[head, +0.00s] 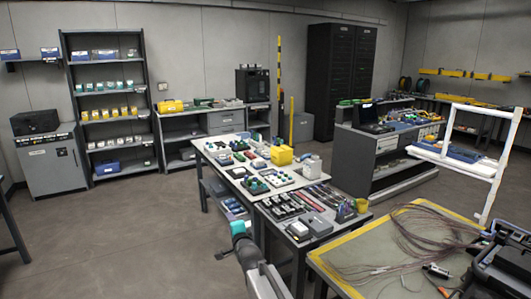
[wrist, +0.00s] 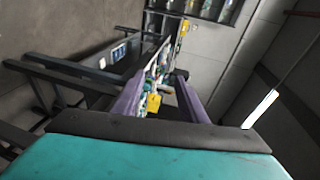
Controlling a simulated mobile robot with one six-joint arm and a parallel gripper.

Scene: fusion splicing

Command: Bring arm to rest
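My gripper (wrist: 161,88) shows in the wrist view as two purple fingers standing apart beyond a dark bar and a teal body. It is open, and I see nothing held between the fingers. The yellow and green things seen through the gap look like distant items on a bench. In the head view my arm (head: 262,278) rises from the bottom edge, with a teal part (head: 238,228) at its upper end beside the near corner of the workbench. The fingers cannot be made out there.
A yellow-edged mat (head: 350,250) with loose fibres lies at the lower right, beside a black case (head: 500,265). Shelves (head: 110,100) line the back wall. Open floor (head: 120,240) is at the left.

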